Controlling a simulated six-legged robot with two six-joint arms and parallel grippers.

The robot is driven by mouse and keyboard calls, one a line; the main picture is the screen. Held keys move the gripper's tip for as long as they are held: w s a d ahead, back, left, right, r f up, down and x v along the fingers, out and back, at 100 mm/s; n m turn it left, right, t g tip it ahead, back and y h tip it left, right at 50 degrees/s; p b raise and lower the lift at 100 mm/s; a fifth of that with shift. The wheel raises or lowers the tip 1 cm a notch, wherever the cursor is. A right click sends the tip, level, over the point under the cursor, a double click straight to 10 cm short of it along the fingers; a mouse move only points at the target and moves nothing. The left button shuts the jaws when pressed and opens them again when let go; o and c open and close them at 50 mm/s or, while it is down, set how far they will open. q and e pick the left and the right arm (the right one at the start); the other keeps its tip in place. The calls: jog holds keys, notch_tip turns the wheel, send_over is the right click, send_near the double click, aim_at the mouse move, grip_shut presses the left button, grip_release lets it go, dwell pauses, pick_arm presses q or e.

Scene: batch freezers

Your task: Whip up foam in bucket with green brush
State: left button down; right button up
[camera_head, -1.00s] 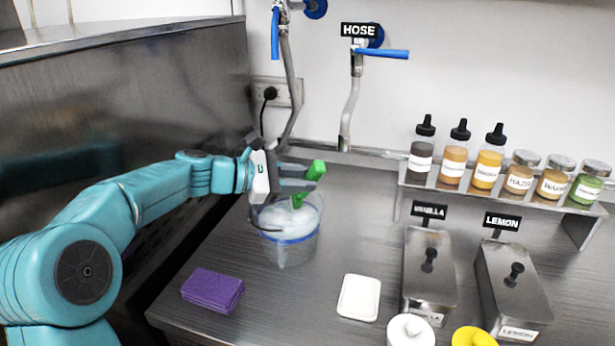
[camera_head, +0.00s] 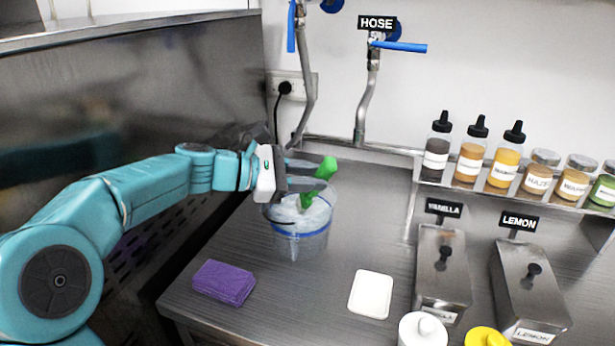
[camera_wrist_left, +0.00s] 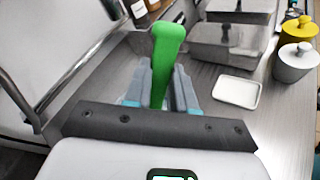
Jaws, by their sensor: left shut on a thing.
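My left gripper (camera_head: 305,174) is shut on the green brush (camera_head: 326,168) above the bucket. In the left wrist view the brush handle (camera_wrist_left: 166,50) stands up between the two fingers (camera_wrist_left: 160,88). The clear bucket (camera_head: 300,244) with a blue band stands on the steel counter and holds whitish foam (camera_head: 298,212). The brush's lower part reaches into the bucket's mouth; its bristles are hidden by the bucket and foam. My right gripper is not in view.
A purple cloth (camera_head: 224,282) lies left of the bucket, and a white tray (camera_head: 371,294) lies to the right. Steel vanilla (camera_head: 441,270) and lemon (camera_head: 527,285) containers stand farther right. A shelf of bottles and jars (camera_head: 500,157) is behind them. The hose pipe (camera_head: 367,100) is on the wall.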

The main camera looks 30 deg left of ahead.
pick_arm(q)
jog(key=s+d+r+p, duration=0.1)
jog(key=d+r+p, duration=0.3)
jog(key=r, duration=0.3)
jog(key=shift+s, duration=0.15)
jog(key=shift+f, duration=0.1)
dwell(0.3)
jog(key=shift+p, duration=0.3)
notch_tip(320, 180, up, 5)
jog(key=p, duration=0.4)
jog(key=shift+p, duration=0.3)
